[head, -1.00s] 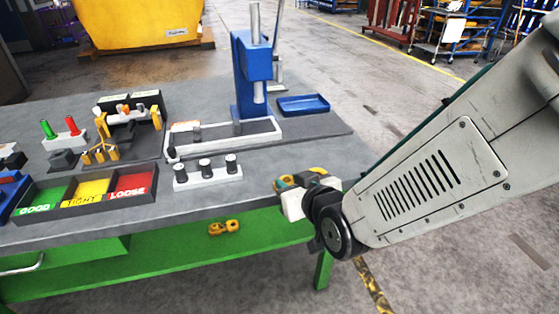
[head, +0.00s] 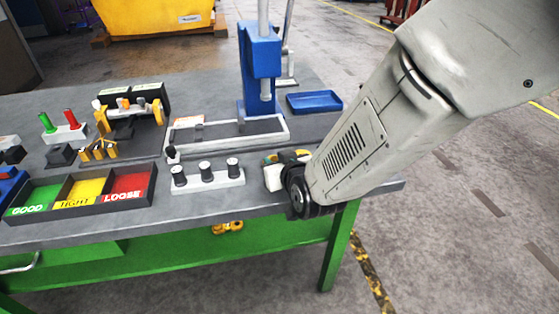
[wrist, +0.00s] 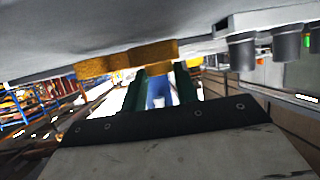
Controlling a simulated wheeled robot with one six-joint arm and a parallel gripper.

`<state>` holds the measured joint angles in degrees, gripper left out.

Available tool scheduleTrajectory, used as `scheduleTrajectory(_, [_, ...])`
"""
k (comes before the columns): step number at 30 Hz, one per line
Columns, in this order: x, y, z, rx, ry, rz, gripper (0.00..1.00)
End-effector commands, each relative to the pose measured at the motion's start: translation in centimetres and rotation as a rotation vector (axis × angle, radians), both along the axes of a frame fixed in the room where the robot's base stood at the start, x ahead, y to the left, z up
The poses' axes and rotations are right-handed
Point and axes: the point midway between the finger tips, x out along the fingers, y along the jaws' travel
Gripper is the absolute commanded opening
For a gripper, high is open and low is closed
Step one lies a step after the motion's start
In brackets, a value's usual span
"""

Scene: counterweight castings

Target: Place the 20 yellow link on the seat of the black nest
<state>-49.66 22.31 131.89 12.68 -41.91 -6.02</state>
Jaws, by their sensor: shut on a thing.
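My gripper (head: 285,158) is over the front right part of the bench, beside the row of black-capped posts. In the wrist view its two green fingers (wrist: 160,82) are shut on a yellow link (wrist: 125,60), which sticks out to the left of them. In the head view only small yellow-orange bits of the link (head: 302,153) show around the fingers. A black fixture with yellow clamps (head: 130,128), which looks like the black nest, stands at the back left, well away from my gripper. Its seat is too small to make out.
The GOOD, TIGHT and LOOSE tray (head: 80,205), blue press (head: 260,70) and blue dish (head: 314,102) are on the bench. Yellow links (head: 228,227) lie on the green shelf below.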

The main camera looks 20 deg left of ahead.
Motion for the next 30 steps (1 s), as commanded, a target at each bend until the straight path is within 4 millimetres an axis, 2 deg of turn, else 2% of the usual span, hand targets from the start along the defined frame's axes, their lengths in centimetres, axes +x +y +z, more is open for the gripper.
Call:
scheduleTrajectory(3, [0.17, 0.00, -0.66, 0.003, -0.004, -0.002, 0.00])
scheduleTrajectory(15, [0.13, 0.05, -1.03, 0.005, -0.004, -0.002, 0.00])
scheduleTrajectory(16, [0.09, 0.02, -1.07, 0.004, -0.002, -0.002, 0.38])
scheduleTrajectory(18, [0.09, 0.03, -1.06, 0.004, -0.002, -0.002, 0.51])
scheduleTrajectory(26, [0.05, 0.07, -1.14, 0.003, -0.002, 0.000, 0.51])
scheduleTrajectory(30, [-0.74, -0.59, -0.68, 0.003, -0.002, 0.000, 0.51])
